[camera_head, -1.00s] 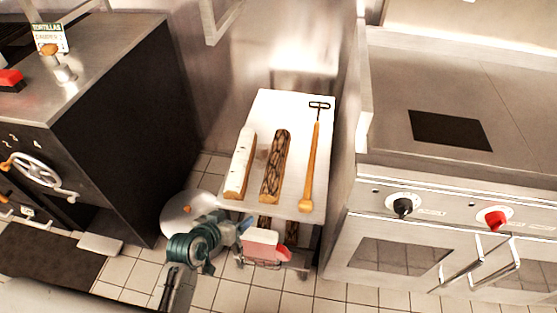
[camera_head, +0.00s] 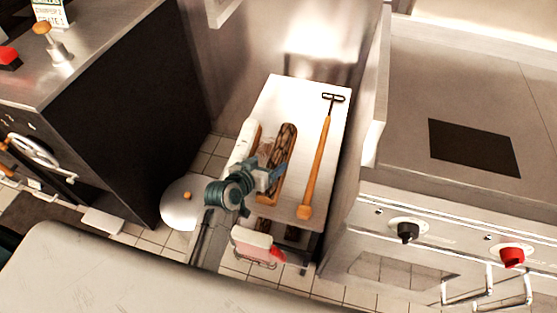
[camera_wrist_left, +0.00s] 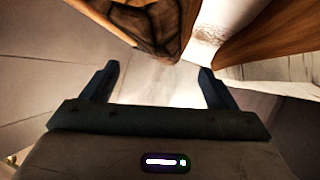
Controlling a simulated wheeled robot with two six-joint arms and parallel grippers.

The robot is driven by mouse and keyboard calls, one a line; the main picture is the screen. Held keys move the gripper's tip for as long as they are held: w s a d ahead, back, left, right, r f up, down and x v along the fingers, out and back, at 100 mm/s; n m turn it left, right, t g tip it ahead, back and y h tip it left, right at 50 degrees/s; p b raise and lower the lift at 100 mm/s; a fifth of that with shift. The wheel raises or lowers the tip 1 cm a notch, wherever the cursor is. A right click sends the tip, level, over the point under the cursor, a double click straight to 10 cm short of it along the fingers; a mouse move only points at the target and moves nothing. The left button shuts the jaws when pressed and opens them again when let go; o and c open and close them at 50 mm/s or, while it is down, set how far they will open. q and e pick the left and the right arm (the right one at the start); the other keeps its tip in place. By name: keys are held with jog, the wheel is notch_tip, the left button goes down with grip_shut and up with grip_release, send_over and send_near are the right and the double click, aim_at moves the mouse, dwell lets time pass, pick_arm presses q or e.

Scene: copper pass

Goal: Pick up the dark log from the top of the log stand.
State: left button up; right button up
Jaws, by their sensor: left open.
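The dark log (camera_head: 286,143), with rough brown bark, lies lengthwise on the top of the log stand (camera_head: 289,92). A pale white-barked log (camera_head: 241,148) lies to its left. My left gripper (camera_head: 271,178) is open over the near part of the dark log and hides some of it. In the left wrist view, the open fingers (camera_wrist_left: 159,82) have nothing between them. The dark log (camera_wrist_left: 155,22) shows beyond them at the top, and the pale log (camera_wrist_left: 275,68) at the right. I cannot tell whether the fingers touch either log. My right gripper is not in view.
A wooden-handled tool (camera_head: 318,165) lies right of the dark log. A steel stove (camera_head: 440,185) stands close on the right, a black cabinet (camera_head: 125,110) on the left. A round white lid-like object (camera_head: 178,207) and a white-and-red object (camera_head: 252,243) sit low near the stand's front.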

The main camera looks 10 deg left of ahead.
aim_at(273, 161)
pick_arm(q)
jog(key=shift+f+x, duration=0.2)
jog(key=shift+x, duration=1.2)
jog(key=shift+f+x, duration=0.2)
jog(key=shift+x, duration=1.15)
jog(key=shift+s+a, duration=0.2)
jog(key=c, duration=1.6)
jog(key=shift+r, duration=0.15)
